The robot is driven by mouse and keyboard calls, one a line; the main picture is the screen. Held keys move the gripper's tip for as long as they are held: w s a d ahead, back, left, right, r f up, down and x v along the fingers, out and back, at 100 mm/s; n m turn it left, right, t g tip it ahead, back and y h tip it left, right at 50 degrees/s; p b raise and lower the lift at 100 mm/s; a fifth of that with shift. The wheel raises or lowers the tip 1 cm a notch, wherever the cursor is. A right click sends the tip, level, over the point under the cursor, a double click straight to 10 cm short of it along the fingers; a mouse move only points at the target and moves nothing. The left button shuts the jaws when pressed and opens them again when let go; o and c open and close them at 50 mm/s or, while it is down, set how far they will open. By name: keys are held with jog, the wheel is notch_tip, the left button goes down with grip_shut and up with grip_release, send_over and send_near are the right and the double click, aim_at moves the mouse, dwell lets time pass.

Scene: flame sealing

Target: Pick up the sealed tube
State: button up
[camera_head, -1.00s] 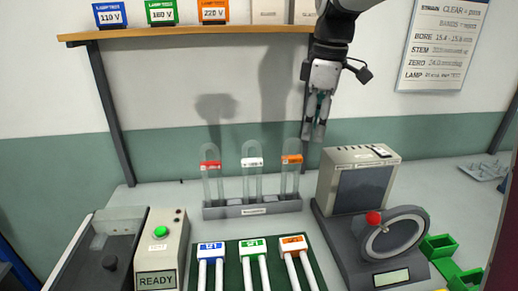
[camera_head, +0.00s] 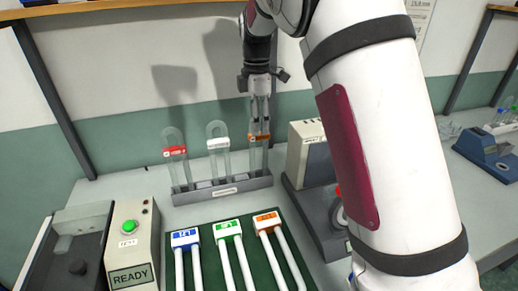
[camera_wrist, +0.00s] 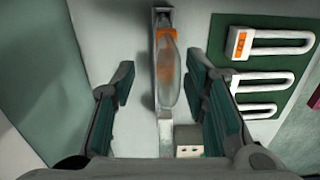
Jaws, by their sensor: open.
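Three clear, dome-topped tubes stand upright in a grey rack (camera_head: 185,198): a red-banded tube (camera_head: 174,151), a white-banded tube (camera_head: 218,145) and an orange-banded tube (camera_head: 259,138). I cannot tell from the bands which one the task means. My gripper (camera_head: 259,122) points down at the top of the orange-banded tube, at the rack's right end. In the wrist view my gripper (camera_wrist: 161,68) is open, and the orange-banded tube (camera_wrist: 168,80) shows between its two green-padded fingers, with a gap on each side. I see no contact.
A grey machine (camera_head: 305,160) stands close right of the rack, partly behind my arm. A green mat (camera_head: 209,262) with blue, green and orange U-shaped pieces lies in front. A box with a READY display (camera_head: 130,276) and green button stands left. A shelf (camera_head: 120,8) is above.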

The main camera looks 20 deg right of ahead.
aim_at(259, 139)
jog(key=shift+s+d+f+p, duration=0.15)
jog(key=shift+f+p, duration=0.15)
jog(key=shift+f, duration=1.15)
jog(key=shift+s+d+f+p, duration=0.15)
jog(key=shift+f+p, duration=0.15)
jog(key=shift+f, duration=1.1)
jog(key=shift+a, duration=0.1)
grip_shut()
